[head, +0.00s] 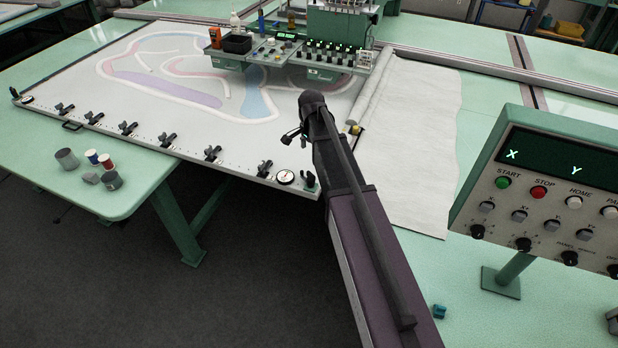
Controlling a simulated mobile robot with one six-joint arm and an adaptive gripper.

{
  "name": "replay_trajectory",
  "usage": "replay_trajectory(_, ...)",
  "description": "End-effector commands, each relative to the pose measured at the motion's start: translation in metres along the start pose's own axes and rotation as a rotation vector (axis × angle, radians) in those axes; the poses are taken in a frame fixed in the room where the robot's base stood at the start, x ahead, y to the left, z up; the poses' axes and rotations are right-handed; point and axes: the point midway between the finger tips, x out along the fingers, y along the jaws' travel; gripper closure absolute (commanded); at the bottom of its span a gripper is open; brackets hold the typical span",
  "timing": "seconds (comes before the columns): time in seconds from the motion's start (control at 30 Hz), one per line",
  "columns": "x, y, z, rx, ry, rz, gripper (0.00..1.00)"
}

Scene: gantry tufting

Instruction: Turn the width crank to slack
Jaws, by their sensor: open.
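The tufting frame (190,160) lies flat with a white cloth stretched in it. At its near right corner a black crank-like fitting (309,181) stands beside a round white dial (285,177). I cannot read the dial, and no label tells me whether this fitting is the width crank. A similar small dial (27,99) sits at the far left corner. My arm reaches in from the lower right. My gripper (290,138) is small and dark in this view, open, above the cloth near the right end of the frame, apart from the corner fitting.
Several black clamps (211,153) line the frame's near rail. The tufting head (340,40) stands at the back. A control panel (560,180) stands at the right. Cups and spools sit on the left table (130,195). A loose white cloth (420,150) lies right of my arm.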

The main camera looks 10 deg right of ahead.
Motion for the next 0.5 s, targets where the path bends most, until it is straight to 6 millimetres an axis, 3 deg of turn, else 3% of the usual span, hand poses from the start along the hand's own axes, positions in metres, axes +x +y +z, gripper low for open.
replay_trajectory(0.5,0.044,0.000,-0.001,0.001,0.000,0.000,0.06)
